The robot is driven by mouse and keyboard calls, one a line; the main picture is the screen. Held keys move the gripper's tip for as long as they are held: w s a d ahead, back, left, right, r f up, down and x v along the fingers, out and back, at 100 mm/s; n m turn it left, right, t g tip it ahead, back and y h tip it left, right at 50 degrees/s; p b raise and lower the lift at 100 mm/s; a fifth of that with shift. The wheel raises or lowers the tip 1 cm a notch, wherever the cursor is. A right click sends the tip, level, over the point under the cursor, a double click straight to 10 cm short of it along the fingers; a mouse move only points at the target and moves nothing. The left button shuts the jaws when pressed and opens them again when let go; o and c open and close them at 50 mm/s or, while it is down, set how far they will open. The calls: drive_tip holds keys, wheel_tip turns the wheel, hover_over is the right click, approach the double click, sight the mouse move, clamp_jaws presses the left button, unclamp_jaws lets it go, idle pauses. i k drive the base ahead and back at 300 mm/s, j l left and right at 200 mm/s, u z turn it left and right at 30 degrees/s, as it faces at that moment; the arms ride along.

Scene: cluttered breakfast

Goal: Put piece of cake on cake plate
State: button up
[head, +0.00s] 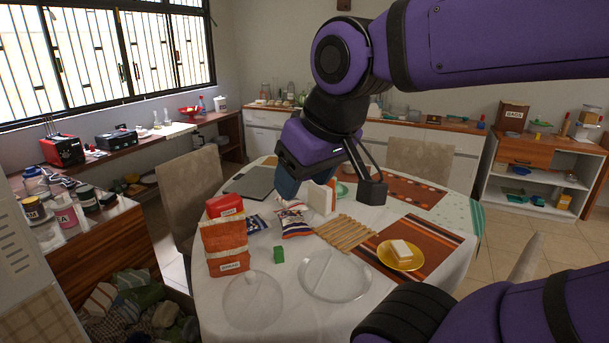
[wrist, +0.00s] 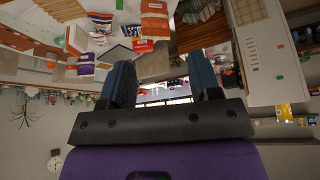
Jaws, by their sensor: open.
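A pale block with a brown band (head: 401,249), which looks like the piece of cake, sits on a round yellow plate (head: 384,259) on the striped brown mat at the right of the table. A clear round plate (head: 335,286) lies on the tablecloth left of it. A clear dome-like piece (head: 252,302) stands further left. I cannot tell for certain which is the cake plate. My gripper (head: 287,188) hangs over the far middle of the table, well away from the yellow plate. In the wrist view its two blue fingers (wrist: 163,78) are apart with nothing between them.
A wooden slatted trivet (head: 345,233) lies between my gripper and the plates. A bread bag (head: 226,242), a snack bag (head: 293,222), a green block (head: 278,254) and a white upright object (head: 320,198) stand nearby. A laptop (head: 251,182) lies at the back left.

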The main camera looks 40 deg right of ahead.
sight(398, 249)
drive_tip(key=z, duration=1.65)
